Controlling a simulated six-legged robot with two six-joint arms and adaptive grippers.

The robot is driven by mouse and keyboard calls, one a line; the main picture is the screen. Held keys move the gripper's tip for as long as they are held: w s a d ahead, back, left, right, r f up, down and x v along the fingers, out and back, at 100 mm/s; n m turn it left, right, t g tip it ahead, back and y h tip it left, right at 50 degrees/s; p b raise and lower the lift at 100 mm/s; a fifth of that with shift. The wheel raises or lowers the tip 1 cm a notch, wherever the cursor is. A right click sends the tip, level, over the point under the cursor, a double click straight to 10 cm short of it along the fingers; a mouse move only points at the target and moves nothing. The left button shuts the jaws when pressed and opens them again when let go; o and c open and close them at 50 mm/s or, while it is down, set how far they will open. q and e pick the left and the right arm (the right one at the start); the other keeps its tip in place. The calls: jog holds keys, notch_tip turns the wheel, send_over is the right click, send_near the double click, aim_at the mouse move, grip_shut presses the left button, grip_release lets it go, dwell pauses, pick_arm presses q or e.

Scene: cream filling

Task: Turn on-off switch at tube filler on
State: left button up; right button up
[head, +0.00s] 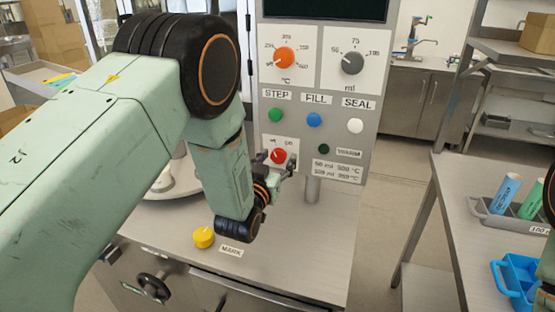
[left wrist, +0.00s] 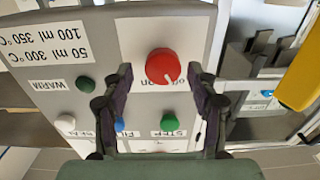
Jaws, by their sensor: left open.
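The red on-off switch (head: 278,156) is a round knob on a white plate, low on the tube filler's grey panel (head: 266,213). In the left wrist view the red switch (left wrist: 163,66) shows upside down, its white mark pointing down and slightly right toward printed lettering. My left gripper (head: 276,168) is at the switch, reaching in from below. In the left wrist view the fingers of the left gripper (left wrist: 161,74) stand open, one on each side of the knob. I cannot tell whether they touch it. My right gripper is not in view.
Above the switch are a green STEP button (head: 275,115), a blue FILL button (head: 314,120) and a white SEAL button (head: 355,125). A dark WARM lamp (head: 324,149) is to its right. A yellow MARK knob (head: 203,237) stands on the metal top below. A side table (head: 470,185) is at right.

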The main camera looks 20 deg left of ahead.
pick_arm(q)
jog(key=shift+a, duration=0.55)
jog(key=shift+w+d, duration=0.15)
jog(key=shift+d, duration=0.5)
jog(key=shift+c, duration=2.3)
jog(key=shift+a+f, duration=0.1)
jog(key=shift+a, duration=0.3)
jog(key=shift+c, duration=2.2)
jog(key=shift+d, duration=0.25)
jog(key=shift+c, duration=1.3)
jog(key=shift+a, duration=0.1)
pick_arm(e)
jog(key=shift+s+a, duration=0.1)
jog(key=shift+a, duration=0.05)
